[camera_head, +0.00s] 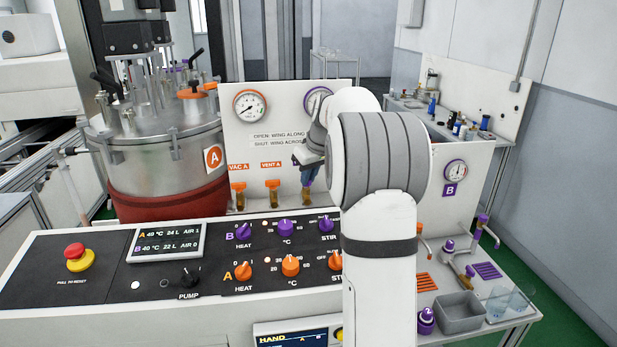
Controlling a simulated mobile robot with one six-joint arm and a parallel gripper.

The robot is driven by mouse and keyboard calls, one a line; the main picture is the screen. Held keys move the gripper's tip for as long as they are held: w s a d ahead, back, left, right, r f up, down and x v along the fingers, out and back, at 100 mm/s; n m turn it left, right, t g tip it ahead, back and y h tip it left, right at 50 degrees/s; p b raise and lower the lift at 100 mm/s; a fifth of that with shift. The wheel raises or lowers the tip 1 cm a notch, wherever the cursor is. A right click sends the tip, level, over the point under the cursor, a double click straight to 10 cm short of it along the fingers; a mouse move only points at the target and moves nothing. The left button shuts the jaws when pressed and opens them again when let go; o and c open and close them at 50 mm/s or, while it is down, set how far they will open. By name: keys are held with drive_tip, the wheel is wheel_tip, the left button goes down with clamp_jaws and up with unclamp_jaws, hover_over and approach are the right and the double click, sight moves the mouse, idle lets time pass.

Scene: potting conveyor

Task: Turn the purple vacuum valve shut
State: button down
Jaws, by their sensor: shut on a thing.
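A purple-winged valve (308,177) with a brass body stands at the right of a row of valves, below the white gauge panel. My gripper (308,163) comes down from my arm at the right and is shut on the purple wing. The jaws cover its upper part, so I cannot tell its exact angle. Its label is hidden behind my arm. Two orange-winged valves stand to its left, under labels VAC A (238,190) and VENT A (272,186). The panel text says open is wing along, shut is wing across.
A white pressure gauge (250,105) and a purple-rimmed gauge (317,100) sit on the panel above. A steel vessel marked A (160,155) stands at left. The knob console (215,285) lies in front. A grey tray (460,312) sits at right.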

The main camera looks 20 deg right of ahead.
drive_tip(key=n, duration=0.2)
drive_tip(key=n+g+y, duration=0.1)
drive_tip(key=n, duration=0.1)
drive_tip(key=n+y, duration=0.1)
drive_tip(key=n, duration=0.1)
drive_tip(key=shift+w+d, duration=0.15)
drive_tip(key=shift+d, duration=0.2)
drive_tip(key=shift+w+d+f+n+g+y+p, duration=0.1)
drive_tip(key=shift+n+g+y+p, duration=0.25)
drive_tip(key=shift+n, duration=0.5)
drive_tip(key=shift+w+n+g+y+p, duration=0.15)
drive_tip(key=shift+n+g+p, duration=0.2)
drive_tip(key=shift+n, duration=0.5)
drive_tip(key=shift+s, duration=0.1)
drive_tip(key=c, duration=1.7)
unclamp_jaws()
drive_tip(key=shift+s, duration=0.1)
drive_tip(key=shift+o, duration=1)
drive_tip(key=shift+w, duration=0.2)
drive_tip(key=shift+s, duration=0.1)
